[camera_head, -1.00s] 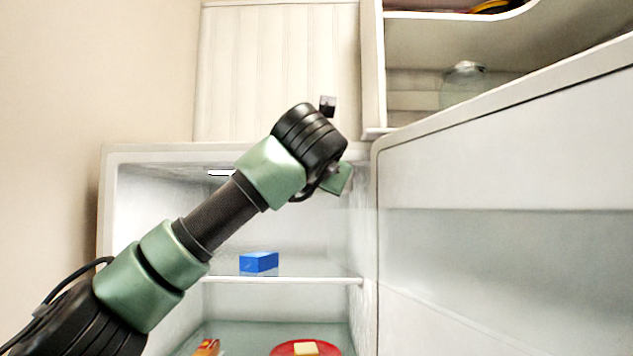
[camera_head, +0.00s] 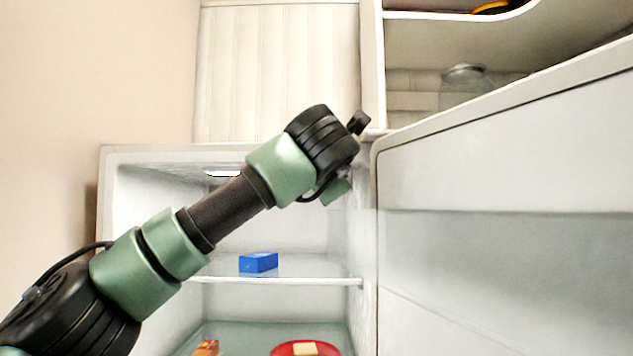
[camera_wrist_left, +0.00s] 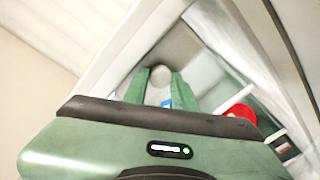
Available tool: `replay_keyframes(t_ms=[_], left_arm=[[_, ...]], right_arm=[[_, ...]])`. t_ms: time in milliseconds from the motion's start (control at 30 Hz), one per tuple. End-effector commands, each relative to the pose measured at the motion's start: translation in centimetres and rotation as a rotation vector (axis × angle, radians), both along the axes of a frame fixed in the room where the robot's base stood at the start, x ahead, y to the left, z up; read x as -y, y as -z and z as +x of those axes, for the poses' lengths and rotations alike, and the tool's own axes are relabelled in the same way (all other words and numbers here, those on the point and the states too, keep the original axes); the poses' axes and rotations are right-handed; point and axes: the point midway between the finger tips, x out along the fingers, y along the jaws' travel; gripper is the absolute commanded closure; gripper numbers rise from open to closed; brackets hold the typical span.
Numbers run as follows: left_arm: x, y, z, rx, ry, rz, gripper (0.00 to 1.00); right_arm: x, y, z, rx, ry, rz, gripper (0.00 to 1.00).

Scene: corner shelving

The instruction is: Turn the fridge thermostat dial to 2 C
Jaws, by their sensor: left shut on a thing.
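The fridge (camera_head: 175,154) stands open, and my left arm reaches into its upper part. The thermostat dial (camera_wrist_left: 160,71) shows in the left wrist view as a small round grey knob between my fingertips. My left gripper (camera_wrist_left: 159,75) is shut on it, with one green finger at each side. In the head view my wrist hides the dial, and only a green part of the left gripper (camera_head: 335,190) shows below the wrist. The dial's marks and setting cannot be read. My right gripper is in neither view.
A blue box (camera_head: 258,262) sits on the fridge's middle shelf (camera_head: 300,281). Below are a red plate (camera_head: 279,349) with a yellow block (camera_head: 305,349) and an orange item (camera_head: 206,348). The open fridge door (camera_head: 500,175) fills the right side. A glass jar (camera_head: 464,85) stands on a shelf above.

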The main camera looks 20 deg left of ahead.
Motion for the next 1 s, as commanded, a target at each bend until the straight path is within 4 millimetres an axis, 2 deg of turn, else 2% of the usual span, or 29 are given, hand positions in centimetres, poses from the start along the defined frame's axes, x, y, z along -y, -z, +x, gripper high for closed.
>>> replay_keyframes(t_ms=[333, 367, 400, 767, 1000], left_arm=[[0.3, 0.3, 0.0, -0.008, 0.005, 0.005, 1.0], [0.3, 0.3, 0.1, -0.008, 0.005, 0.005, 0.71], [0.3, 0.3, 0.0, -0.008, 0.005, 0.005, 0.65], [0.3, 0.2, -0.4, -0.001, 0.002, 0.004, 0.65], [1.5, 0.1, -3.9, 0.001, 0.004, 0.005, 0.65]], right_arm=[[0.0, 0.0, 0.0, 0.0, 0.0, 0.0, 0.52], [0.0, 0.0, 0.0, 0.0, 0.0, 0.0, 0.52], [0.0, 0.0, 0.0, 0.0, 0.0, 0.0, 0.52], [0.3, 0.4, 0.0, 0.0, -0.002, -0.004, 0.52], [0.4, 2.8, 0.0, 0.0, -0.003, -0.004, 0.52]])
